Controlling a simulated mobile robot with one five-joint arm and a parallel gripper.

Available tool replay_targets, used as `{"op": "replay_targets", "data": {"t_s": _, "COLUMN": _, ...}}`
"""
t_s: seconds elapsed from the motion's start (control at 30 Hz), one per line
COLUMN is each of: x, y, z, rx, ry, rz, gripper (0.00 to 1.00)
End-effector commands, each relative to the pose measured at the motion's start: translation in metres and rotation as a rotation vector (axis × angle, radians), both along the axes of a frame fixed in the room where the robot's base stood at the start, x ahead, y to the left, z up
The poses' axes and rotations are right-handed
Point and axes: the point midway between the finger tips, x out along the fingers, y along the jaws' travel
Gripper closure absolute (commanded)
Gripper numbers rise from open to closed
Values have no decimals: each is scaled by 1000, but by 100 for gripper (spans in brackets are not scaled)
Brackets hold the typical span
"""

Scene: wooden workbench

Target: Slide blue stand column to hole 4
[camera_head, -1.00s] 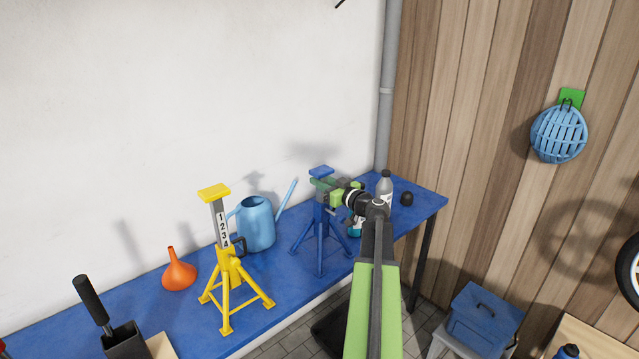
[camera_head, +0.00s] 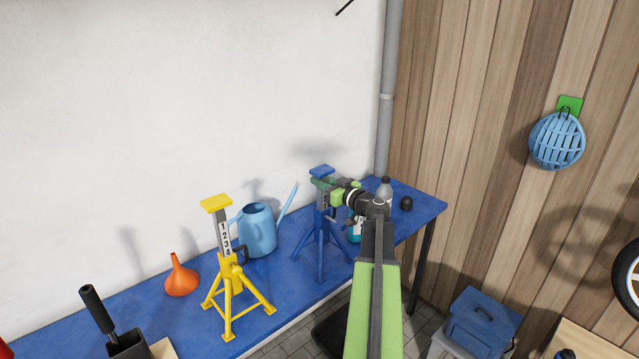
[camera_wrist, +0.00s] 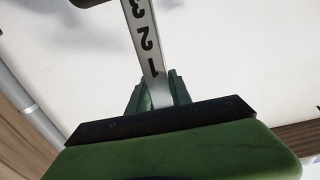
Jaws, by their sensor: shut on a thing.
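The blue stand (camera_head: 321,246) stands upright on the blue workbench, with a flat blue top plate (camera_head: 321,170). My gripper (camera_head: 323,184) is shut on its column just under that plate. In the wrist view the grey column (camera_wrist: 143,38) passes between the green jaws (camera_wrist: 158,93). The numbers 1, 2 and 3 show on it, with 1 closest to the jaws. Number 4 and the stand's collar are not clearly visible in that view. In the head view my gripper and arm partly cover the column.
A yellow stand (camera_head: 232,290) with numbers 1 to 4 stands to the left. A blue watering can (camera_head: 258,232) is between the stands, its spout close to the blue one. An orange funnel (camera_head: 181,278) is further left. A bottle (camera_head: 385,190) and black ball (camera_head: 406,204) are to the right.

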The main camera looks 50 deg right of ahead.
Motion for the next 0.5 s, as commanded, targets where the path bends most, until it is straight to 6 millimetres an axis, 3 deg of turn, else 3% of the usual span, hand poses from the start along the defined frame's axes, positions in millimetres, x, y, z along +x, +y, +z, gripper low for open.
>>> {"op": "replay_targets", "data": {"t_s": 0.03, "x": 0, "y": 0, "z": 21, "rx": 2, "ry": -2, "rz": 0, "gripper": 100}}
{"op": "replay_targets", "data": {"t_s": 0.1, "x": 0, "y": 0, "z": 31, "rx": 2, "ry": -3, "rz": 0, "gripper": 100}}
{"op": "replay_targets", "data": {"t_s": 0.47, "x": 0, "y": 0, "z": 29, "rx": 2, "ry": -2, "rz": 1, "gripper": 100}}
{"op": "replay_targets", "data": {"t_s": 0.5, "x": 0, "y": 0, "z": 29, "rx": 2, "ry": -2, "rz": 1, "gripper": 69}}
